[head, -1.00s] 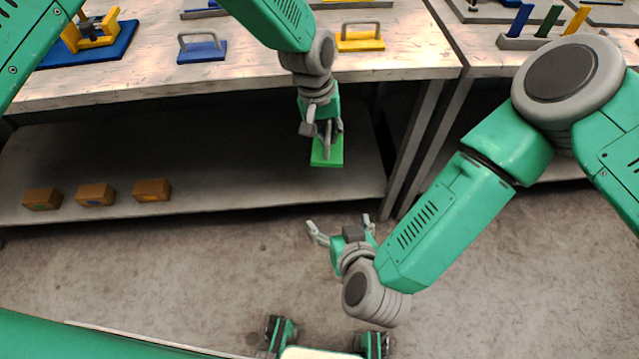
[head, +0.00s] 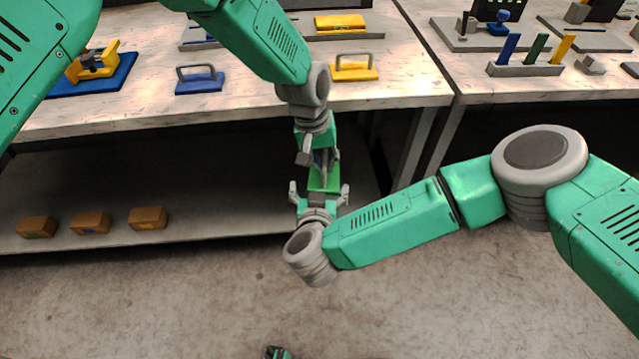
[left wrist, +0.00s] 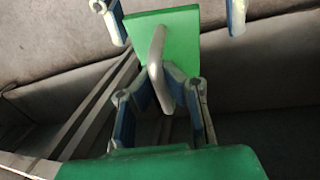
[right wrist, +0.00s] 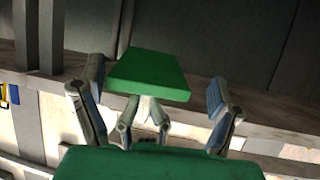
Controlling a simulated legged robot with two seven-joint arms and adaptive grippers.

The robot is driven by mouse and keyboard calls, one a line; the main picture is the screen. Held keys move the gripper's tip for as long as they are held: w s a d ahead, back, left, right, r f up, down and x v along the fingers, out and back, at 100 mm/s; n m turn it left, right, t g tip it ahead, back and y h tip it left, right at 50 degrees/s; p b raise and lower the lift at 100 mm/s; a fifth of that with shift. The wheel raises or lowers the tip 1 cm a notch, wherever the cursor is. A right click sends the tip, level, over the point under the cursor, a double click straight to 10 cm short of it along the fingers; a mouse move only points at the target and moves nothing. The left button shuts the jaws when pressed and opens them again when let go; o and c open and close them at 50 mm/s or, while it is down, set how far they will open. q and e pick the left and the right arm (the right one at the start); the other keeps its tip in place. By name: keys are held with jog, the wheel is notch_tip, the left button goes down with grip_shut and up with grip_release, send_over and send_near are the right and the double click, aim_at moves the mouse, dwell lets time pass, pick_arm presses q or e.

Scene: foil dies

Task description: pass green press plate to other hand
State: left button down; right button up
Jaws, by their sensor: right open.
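The green press plate (head: 324,178) hangs in the air in front of the bench, with a grey handle on one side. My left gripper (head: 318,160) is shut on the handle (left wrist: 156,55), which shows between its fingers in the left wrist view. My right gripper (head: 319,192) is open, with one finger on each side of the plate's near edge. In the right wrist view the plate (right wrist: 150,75) lies between and beyond the spread right fingers (right wrist: 158,95), with gaps on both sides. The right fingertips also show at the top of the left wrist view.
A blue plate with a handle (head: 199,80) and a yellow one (head: 353,68) stand on the bench top (head: 130,110). Several brown boxes (head: 90,222) sit on the lower shelf (head: 190,205). The floor in front is clear.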

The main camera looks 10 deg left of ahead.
jog(key=shift+x, duration=1.05)
pick_arm(q)
jog(key=shift+d, duration=0.1)
pick_arm(e)
jog(key=c, duration=1.7)
pick_arm(q)
jog(key=c, duration=1.6)
grip_release()
jog(key=shift+c, duration=0.2)
pick_arm(e)
jog(key=shift+r, duration=0.15)
jog(key=shift+c, duration=0.2)
